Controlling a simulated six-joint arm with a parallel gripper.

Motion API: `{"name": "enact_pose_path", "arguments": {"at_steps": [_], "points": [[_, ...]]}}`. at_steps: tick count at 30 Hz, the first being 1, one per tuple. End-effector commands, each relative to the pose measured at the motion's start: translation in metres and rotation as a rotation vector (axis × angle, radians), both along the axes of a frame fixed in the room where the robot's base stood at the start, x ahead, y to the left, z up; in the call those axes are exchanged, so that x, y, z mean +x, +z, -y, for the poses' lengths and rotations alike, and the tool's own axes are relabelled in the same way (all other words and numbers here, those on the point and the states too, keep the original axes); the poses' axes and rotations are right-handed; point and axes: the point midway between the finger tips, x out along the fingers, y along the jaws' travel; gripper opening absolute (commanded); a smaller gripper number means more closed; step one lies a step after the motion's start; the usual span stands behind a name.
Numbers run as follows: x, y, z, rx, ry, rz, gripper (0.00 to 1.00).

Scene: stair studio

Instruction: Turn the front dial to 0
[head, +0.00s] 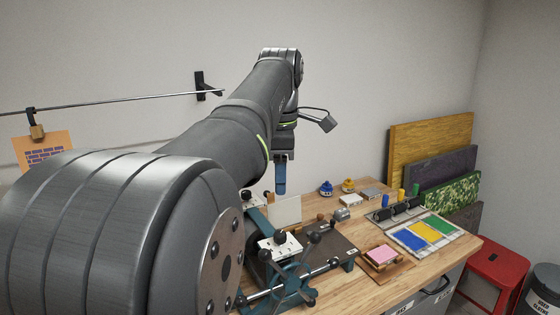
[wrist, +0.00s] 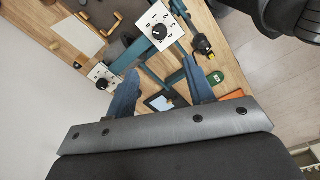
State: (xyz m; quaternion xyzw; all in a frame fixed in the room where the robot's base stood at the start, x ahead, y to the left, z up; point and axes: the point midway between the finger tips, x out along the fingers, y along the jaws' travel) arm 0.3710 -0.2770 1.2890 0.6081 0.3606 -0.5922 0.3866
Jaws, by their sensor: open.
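The front dial is a black round knob on a white plate (wrist: 148,22) with printed marks; it is at the top middle of the wrist view. In the head view its plate (head: 270,243) sits on a blue-green frame. Its pointer setting is too small to read. A second white dial plate (wrist: 96,74) with a black knob stands farther back, nearer the wall. My gripper (head: 280,186) hangs above the bench, apart from both dials. In the wrist view its blue fingers (wrist: 162,90) are spread and empty.
The wooden bench (head: 428,268) carries a pink pad (head: 380,254), a colour-patch board (head: 425,236) and blue and yellow items beyond. Black-knobbed levers (head: 313,240) rise near the front dial. A red stool (head: 494,270) stands beyond the bench's right end.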

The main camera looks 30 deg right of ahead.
Motion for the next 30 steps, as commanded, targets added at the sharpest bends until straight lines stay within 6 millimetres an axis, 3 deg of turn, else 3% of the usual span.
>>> {"name": "enact_pose_path", "arguments": {"at_steps": [3, 9, 25, 30], "points": [[0.000, 0.017, 0.000, 0.000, 0.000, 0.001, 0.48], [-0.001, 0.029, 0.000, 0.000, 0.000, 0.000, 0.48], [-0.001, 0.029, -0.001, 0.000, 0.000, -0.001, 0.48], [-0.001, 0.018, 0.000, 0.002, 0.000, -0.002, 0.48]]}}
